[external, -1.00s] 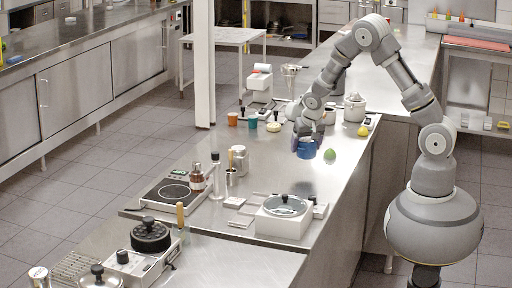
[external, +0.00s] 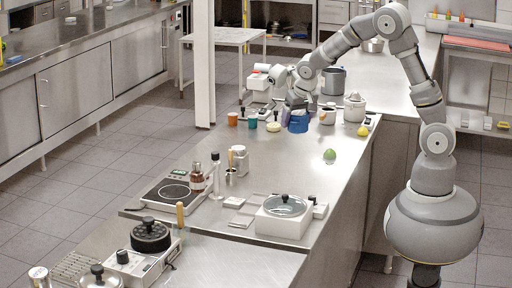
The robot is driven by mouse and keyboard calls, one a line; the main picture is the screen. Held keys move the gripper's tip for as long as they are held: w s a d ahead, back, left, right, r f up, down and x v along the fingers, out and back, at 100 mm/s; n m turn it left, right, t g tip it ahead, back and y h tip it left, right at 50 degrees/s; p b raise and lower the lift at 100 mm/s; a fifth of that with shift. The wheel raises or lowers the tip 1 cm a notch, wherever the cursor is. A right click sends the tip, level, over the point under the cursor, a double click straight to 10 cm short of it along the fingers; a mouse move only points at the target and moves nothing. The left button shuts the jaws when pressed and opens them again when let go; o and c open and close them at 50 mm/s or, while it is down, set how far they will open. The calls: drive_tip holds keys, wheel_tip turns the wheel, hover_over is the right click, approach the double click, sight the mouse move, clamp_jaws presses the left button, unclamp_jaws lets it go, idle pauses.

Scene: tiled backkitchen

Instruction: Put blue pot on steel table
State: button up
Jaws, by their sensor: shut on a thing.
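The blue pot (external: 298,125) is at the far part of the long steel table (external: 290,165), among small items. My gripper (external: 296,109) is at the pot's upper left side and shut on it, covering part of its rim. The pot looks upright and low over the table top. I cannot tell whether its base touches the steel.
Orange (external: 232,119) and teal (external: 252,121) cups and a yellowish bowl (external: 273,126) stand to the left. A white mug (external: 327,116), a grey pot (external: 333,81) and a lemon (external: 363,131) are to the right. A green fruit (external: 330,155) lies nearer, with bare steel around it.

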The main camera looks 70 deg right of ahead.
drive_tip(key=a+n+t+y+p, duration=0.2)
drive_tip(key=a+n, duration=0.7)
drive_tip(key=a, duration=1.7)
drive_tip(key=s+a+n+g+y+p, duration=0.15)
drive_tip(key=s+a+n, duration=0.35)
drive_tip(key=s+a, duration=0.5)
drive_tip(key=s+a+n+g+y+b, duration=0.1)
drive_tip(key=s+a+n+y, duration=0.25)
drive_tip(key=s+a, duration=0.65)
drive_tip(key=shift+t+h, duration=0.25)
drive_tip(key=shift+h, duration=0.15)
drive_tip(key=x, duration=1.2)
drive_tip(key=shift+w+r, duration=0.1)
drive_tip(key=shift+w, duration=0.2)
drive_tip(key=w+a, duration=0.3)
drive_tip(key=w+a+f, duration=0.1)
drive_tip(key=w+a, duration=0.3)
drive_tip(key=w+a+b, duration=0.1)
drive_tip(key=w+a, duration=0.3)
drive_tip(key=shift+w+a+f, duration=0.1)
drive_tip(key=shift+w+f, duration=0.1)
drive_tip(key=shift+f, duration=0.05)
drive_tip(key=shift+f+b, duration=0.5)
drive_tip(key=shift+f, duration=1.15)
drive_tip(key=shift+f, duration=0.1)
